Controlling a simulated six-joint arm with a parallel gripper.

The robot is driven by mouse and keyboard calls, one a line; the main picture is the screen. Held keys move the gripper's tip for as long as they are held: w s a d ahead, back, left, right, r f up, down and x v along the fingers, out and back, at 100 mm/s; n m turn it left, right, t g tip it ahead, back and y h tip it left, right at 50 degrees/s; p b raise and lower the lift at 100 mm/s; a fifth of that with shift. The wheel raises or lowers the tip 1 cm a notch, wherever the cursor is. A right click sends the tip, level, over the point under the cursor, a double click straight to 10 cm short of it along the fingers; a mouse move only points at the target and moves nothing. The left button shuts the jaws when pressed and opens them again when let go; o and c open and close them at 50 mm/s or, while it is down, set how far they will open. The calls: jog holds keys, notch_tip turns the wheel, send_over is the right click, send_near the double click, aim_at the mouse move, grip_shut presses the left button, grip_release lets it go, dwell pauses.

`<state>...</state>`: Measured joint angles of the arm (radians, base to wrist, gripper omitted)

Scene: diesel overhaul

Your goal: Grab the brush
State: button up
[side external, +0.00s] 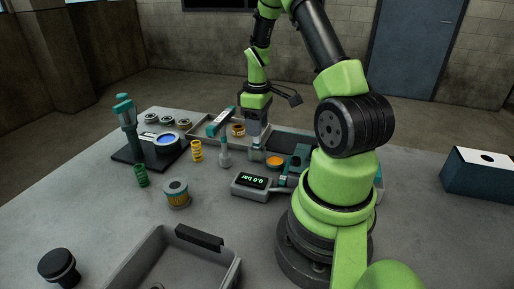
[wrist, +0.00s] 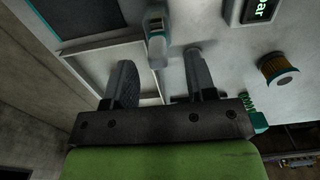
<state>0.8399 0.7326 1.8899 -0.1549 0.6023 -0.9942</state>
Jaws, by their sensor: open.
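My gripper (side external: 257,150) points down over the middle of the bench, beside the grey tray. In the wrist view its two fingers are spread apart, with an open gap (wrist: 160,62) between them. A pale grey piece with a touch of teal (wrist: 157,38) shows in that gap, at and beyond the fingertips. It may be the brush, but I cannot make out bristles. The jaws are not closed on it. I cannot identify the brush for certain in the side view, where my gripper and arm hide part of the bench.
A pressure display (side external: 257,183) stands in front of my gripper. A grey upright tool (side external: 225,153), yellow spring (side external: 197,151), green spring (side external: 142,176) and filter (side external: 176,193) stand to its left. A grey bin (side external: 215,272) is at the front.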

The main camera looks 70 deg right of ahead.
aim_at(257, 147)
notch_tip(257, 147, down, 5)
jog(key=shift+w+d+f, duration=0.1)
jog(key=shift+d+f, duration=0.05)
jog(key=shift+c, duration=0.2)
grip_shut()
